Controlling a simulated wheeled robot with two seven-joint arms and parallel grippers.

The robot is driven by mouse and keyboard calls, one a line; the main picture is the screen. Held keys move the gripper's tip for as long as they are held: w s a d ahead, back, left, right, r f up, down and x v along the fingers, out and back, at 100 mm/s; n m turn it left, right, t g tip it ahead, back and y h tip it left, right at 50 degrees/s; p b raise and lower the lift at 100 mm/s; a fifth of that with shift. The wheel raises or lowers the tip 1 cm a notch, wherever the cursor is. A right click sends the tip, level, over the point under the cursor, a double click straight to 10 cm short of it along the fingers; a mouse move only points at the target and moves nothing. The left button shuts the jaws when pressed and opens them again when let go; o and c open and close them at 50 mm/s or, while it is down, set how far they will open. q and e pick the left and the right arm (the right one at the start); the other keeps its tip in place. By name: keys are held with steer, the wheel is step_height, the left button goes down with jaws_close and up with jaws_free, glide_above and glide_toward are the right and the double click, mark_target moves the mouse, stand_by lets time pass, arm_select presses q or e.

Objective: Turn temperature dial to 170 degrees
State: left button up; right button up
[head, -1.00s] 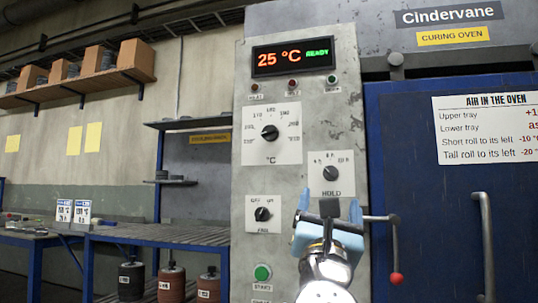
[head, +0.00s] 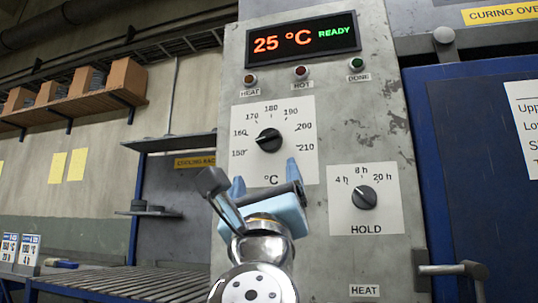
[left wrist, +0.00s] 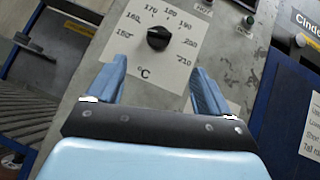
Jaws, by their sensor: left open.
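The temperature dial (head: 268,140) is a black knob on a white plate marked 150 to 210 °C, on the grey oven panel. It also shows in the left wrist view (left wrist: 158,38). Its pointer seems to face the low, left side of the scale; I cannot read the exact value. My left gripper (head: 265,178) is just below the dial in the head view, open and empty. In the left wrist view its blue fingers (left wrist: 159,70) stand apart, with the dial beyond and between them, not touched. The display (head: 303,39) reads 25 °C READY. My right gripper is out of view.
The HOLD dial (head: 364,197) is to the lower right on the same panel. Lamps HEAT, HOT and DONE sit under the display. The blue oven door (head: 470,160) is at right. A rack with a slatted shelf (head: 120,283) stands at left.

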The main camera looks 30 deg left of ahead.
mark_target(268, 139)
arm_select(q)
steer(key=p+x, duration=0.6)
steer(key=x, duration=0.7)
steer(key=shift+w+a+r, duration=0.1)
steer(key=shift+w, duration=0.1)
steer(key=shift+w+a+r, duration=0.15)
steer(key=shift+w+r, duration=0.1)
steer(key=shift+w, duration=0.05)
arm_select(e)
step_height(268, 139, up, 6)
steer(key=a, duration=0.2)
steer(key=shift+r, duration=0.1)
